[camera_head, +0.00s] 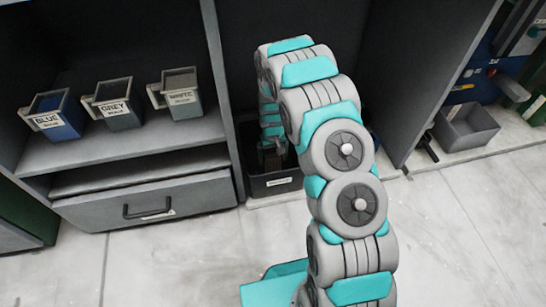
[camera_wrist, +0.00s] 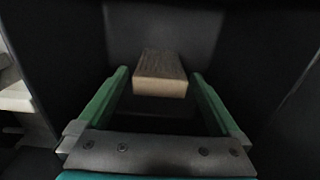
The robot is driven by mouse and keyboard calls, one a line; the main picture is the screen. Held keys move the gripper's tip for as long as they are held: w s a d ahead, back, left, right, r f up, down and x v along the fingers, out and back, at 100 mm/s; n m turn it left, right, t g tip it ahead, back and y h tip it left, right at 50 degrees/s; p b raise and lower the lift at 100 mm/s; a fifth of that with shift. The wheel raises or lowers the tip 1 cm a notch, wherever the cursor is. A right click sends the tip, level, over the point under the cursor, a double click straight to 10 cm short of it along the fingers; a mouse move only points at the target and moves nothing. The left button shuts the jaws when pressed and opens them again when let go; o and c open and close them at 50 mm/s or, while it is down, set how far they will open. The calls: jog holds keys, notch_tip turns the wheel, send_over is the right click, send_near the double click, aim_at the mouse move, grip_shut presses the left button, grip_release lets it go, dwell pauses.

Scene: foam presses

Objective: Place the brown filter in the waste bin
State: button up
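The brown filter (camera_wrist: 160,87) is a small brown block with a paler front face. In the wrist view it lies beyond and between my two green fingers, with a dark gap on each side. My gripper (camera_wrist: 160,80) is open, and neither finger touches the filter. In the head view my gripper (camera_head: 272,150) points down into the dark waste bin (camera_head: 284,184), which has a white label on its front. My arm hides much of the bin. The filter appears to be inside the dark bin, but whether it rests on the bottom I cannot tell.
An open grey tray (camera_head: 465,128) stands at right. Cabinet walls flank the bin. The floor in front is clear.

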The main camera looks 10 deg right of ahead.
jog(key=s+r, duration=0.4)
jog(key=r, duration=0.7)
jog(key=s+r, duration=0.4)
jog(key=r, duration=0.8)
jog(key=s+r, duration=0.4)
jog(key=s, duration=0.7)
jog(key=s+r+g, duration=0.1)
jog(key=s+r, duration=0.4)
jog(key=s, duration=0.6)
jog(key=s+r, duration=0.4)
jog(key=s, duration=0.7)
jog(key=shift+r+g+p, duration=0.25)
jog(key=shift+g+p, duration=0.15)
jog(key=shift+d, duration=0.2)
